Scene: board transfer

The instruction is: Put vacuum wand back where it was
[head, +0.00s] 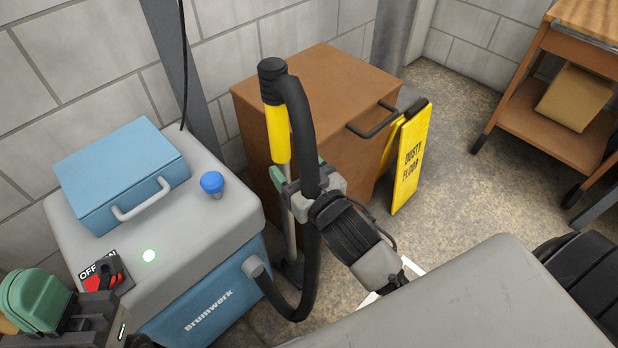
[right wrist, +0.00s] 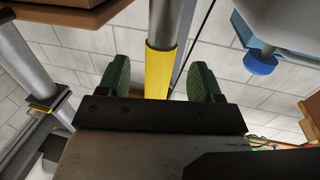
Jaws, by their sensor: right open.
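The vacuum wand (head: 278,135) stands about upright before the brown cabinet, with a black handle on top, a yellow grip section and a metal tube running down to the floor. Its black hose (head: 298,110) loops down to the blue and grey vacuum unit (head: 205,295). My right gripper (head: 297,176) is open at the wand, below the yellow section in the head view. In the right wrist view the wand (right wrist: 162,65) stands between its green fingers (right wrist: 160,78), with gaps on both sides. My left gripper (head: 70,300) is at the lower left beside the red switch; its jaw opening is unclear.
The red switch knob (head: 108,275) sits on an OFF/ON plate. A blue toolbox (head: 120,175) and blue knob (head: 212,183) are on the unit. The brown cabinet (head: 320,90) and yellow "Dusty Floor" sign (head: 410,160) stand behind the wand. A wooden cart (head: 560,130) stands right.

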